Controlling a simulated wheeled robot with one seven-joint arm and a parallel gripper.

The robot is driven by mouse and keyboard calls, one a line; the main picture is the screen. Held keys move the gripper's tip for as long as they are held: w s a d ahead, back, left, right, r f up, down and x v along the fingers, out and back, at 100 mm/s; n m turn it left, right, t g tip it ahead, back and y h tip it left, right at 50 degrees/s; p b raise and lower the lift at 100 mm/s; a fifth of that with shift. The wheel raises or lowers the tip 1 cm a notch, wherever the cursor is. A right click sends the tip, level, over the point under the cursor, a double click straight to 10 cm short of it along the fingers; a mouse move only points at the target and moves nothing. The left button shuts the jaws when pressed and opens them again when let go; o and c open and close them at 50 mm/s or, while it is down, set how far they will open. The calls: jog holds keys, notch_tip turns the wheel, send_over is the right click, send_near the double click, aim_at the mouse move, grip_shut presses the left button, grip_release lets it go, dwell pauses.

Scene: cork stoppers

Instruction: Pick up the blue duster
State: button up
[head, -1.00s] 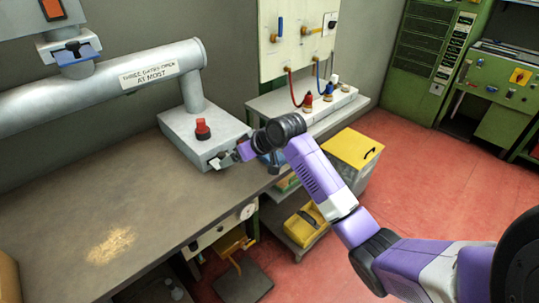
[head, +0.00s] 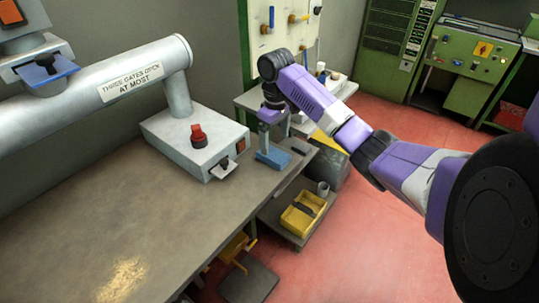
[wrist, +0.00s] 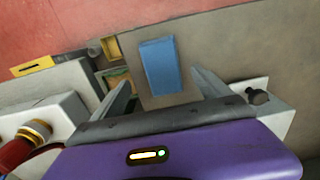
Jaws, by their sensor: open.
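The blue duster (head: 273,158) is a flat blue block near the far right end of the grey bench (head: 190,225) in the head view. In the wrist view the blue duster (wrist: 160,65) shows as a blue rectangle on a grey-brown surface, framed between my finger tips. My gripper (head: 272,125) hangs above it, open and pointing down. In the wrist view my gripper (wrist: 160,82) has its fingers spread on either side of the duster, with nothing held. The exact height gap is hard to tell.
A grey box with a red knob (head: 198,135) stands left of the duster, joined to a large grey pipe (head: 100,90). A trolley with a yellow tray (head: 302,214) stands beyond the bench edge.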

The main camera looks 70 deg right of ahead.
aim_at(273, 154)
jog(key=f, duration=0.3)
jog(key=f+p, duration=0.1)
jog(key=f, duration=0.2)
jog(key=shift+w+a, duration=0.15)
jog(key=shift+a, duration=0.05)
jog(key=shift+c, duration=0.5)
jog(key=shift+r, duration=0.1)
jog(key=c, duration=1.3)
jog(key=shift+c, duration=0.2)
notch_tip(273, 154, up, 20)
jog(key=p, duration=0.2)
